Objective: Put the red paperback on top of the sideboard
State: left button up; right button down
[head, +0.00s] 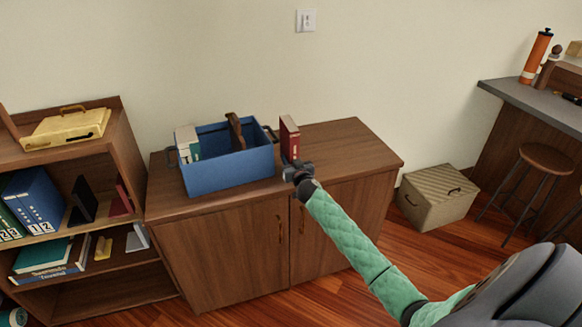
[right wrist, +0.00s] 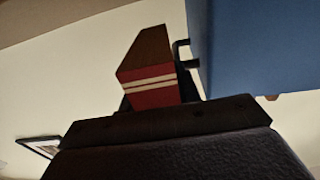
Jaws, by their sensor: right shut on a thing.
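The red paperback (head: 289,138) stands upright at the sideboard top, just right of the blue crate, in the head view. In the right wrist view the red paperback (right wrist: 150,85) shows its red side with pale stripes. My right gripper (head: 295,168) is shut on its lower part; the fingers are mostly hidden in both views. The wooden sideboard (head: 345,144) stands against the wall with its top clear to the right of the book. I cannot tell whether the book touches the top. My left gripper is not in view.
The blue crate (head: 232,172) holds several items and sits close left of the book; its wall also fills the upper right of the right wrist view (right wrist: 255,45). A bookshelf (head: 128,155) stands left. A woven box (head: 437,210) is on the floor at right.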

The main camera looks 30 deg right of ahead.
jog(key=shift+f+p, duration=0.35)
jog(key=shift+f, duration=1.45)
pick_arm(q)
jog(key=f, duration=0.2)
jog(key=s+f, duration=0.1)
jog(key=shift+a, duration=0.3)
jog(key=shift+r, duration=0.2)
pick_arm(e)
jog(key=shift+f, duration=0.1)
jog(key=c, duration=1.2)
grip_release()
jog(key=shift+c, duration=0.2)
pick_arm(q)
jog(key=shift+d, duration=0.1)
pick_arm(e)
jog(key=shift+o, duration=1.1)
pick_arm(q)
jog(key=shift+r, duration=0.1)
